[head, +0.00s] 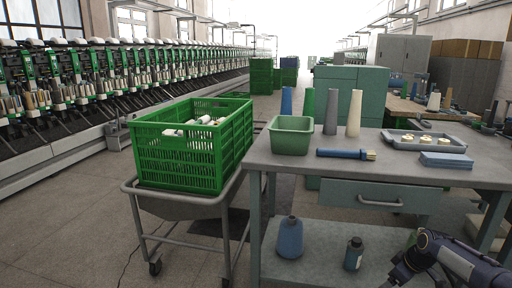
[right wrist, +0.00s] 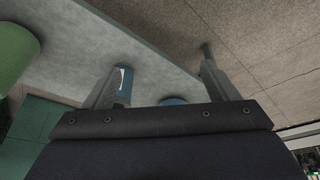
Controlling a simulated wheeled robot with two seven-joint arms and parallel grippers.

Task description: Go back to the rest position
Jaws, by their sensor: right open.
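My right gripper (right wrist: 164,60) shows in the right wrist view with its two fingers spread apart and nothing between them. My left gripper is not in view.
On the bench stand a green bin (head: 291,136), several cones, a blue-handled brush (head: 340,153) and a grey tray (head: 424,142). A green crate (head: 190,150) rests on a cart (head: 184,203) at left.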

